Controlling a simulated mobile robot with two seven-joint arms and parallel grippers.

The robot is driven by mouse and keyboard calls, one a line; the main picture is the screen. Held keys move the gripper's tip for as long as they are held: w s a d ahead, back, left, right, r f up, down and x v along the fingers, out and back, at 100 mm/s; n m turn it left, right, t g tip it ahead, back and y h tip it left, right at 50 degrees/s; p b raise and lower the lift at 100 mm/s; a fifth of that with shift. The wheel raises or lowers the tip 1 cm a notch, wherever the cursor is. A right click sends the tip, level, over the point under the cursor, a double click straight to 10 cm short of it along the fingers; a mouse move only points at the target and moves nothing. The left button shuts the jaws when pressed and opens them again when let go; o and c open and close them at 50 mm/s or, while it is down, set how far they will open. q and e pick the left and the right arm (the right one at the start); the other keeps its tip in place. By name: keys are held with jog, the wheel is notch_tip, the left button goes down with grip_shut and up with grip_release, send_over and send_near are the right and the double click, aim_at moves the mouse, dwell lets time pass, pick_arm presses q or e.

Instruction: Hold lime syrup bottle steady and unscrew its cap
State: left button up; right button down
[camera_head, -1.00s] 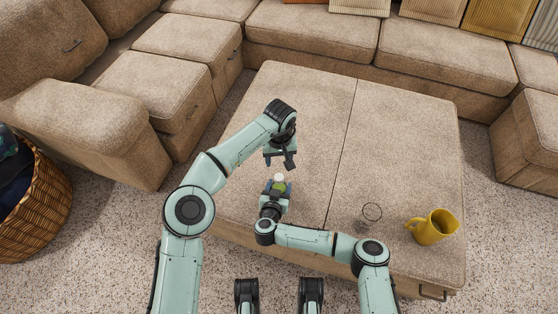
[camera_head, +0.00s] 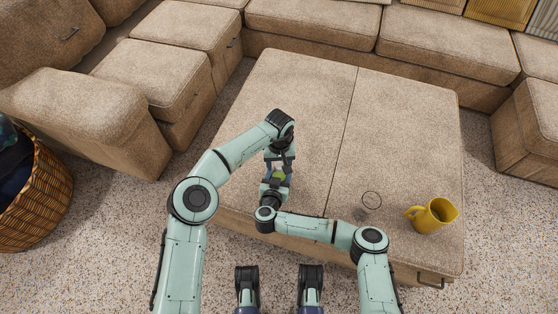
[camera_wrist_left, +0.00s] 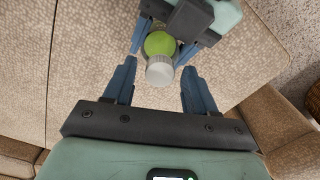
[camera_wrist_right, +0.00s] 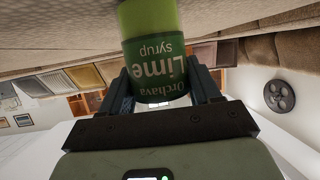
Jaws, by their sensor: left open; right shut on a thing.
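The lime syrup bottle (camera_wrist_right: 158,66) is green with a dark green label reading "Orchava Lime syrup". My right gripper (camera_wrist_right: 165,92) is shut on its body. In the left wrist view the bottle's light green shoulder (camera_wrist_left: 159,43) shows, with its pale ribbed cap (camera_wrist_left: 160,71) facing that camera. My left gripper (camera_wrist_left: 157,82) is open, with a finger on each side of the cap and visible room on both sides. In the head view the bottle (camera_head: 279,176) sits between my left gripper (camera_head: 279,163) above and my right gripper below, and the cap is mostly hidden by the left one.
The bottle is above a wide beige ottoman (camera_head: 310,95). A wicker basket (camera_head: 40,200) stands at the left on the carpet. Beige sofas (camera_head: 310,28) surround the ottoman.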

pick_arm(q)
grip_shut()
jog(key=n, duration=1.2)
jog(key=shift+r+n, duration=0.1)
jog(key=shift+n, duration=0.2)
jog(key=n, duration=2.7)
jog(key=shift+n, duration=0.4)
jog(key=n, duration=0.6)
jog(key=shift+r, duration=0.1)
jog(key=n, duration=0.7)
jog(key=shift+n, duration=0.3)
jog(key=shift+r, duration=0.2)
